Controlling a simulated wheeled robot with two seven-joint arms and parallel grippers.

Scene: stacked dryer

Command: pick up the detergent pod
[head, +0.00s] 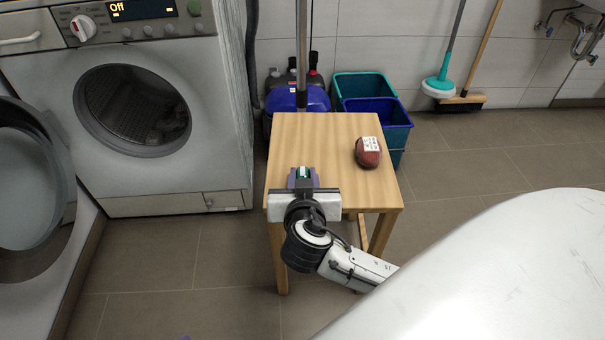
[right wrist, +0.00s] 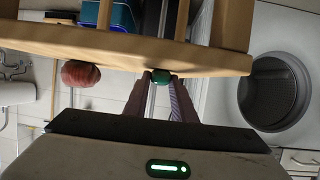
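The detergent pod (head: 303,171) is a small green and white piece at the near left part of the wooden stool top. My right gripper (head: 303,178) reaches over the stool's near edge, with its purple fingers on either side of the pod. In the right wrist view, which is upside down, the green pod (right wrist: 161,77) fills the gap between the fingertips (right wrist: 162,84), so the gripper looks shut on it. Whether the pod rests on the stool or hangs just above it, I cannot tell. Only a purple speck, possibly my left gripper, shows at the head view's bottom edge.
A red round object with a white label (head: 368,153) sits on the stool (head: 325,135) to the right. The washer (head: 140,110) stands left, with its round door open. Teal (head: 365,86) and blue (head: 380,110) bins stand behind the stool. Floor is clear at right.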

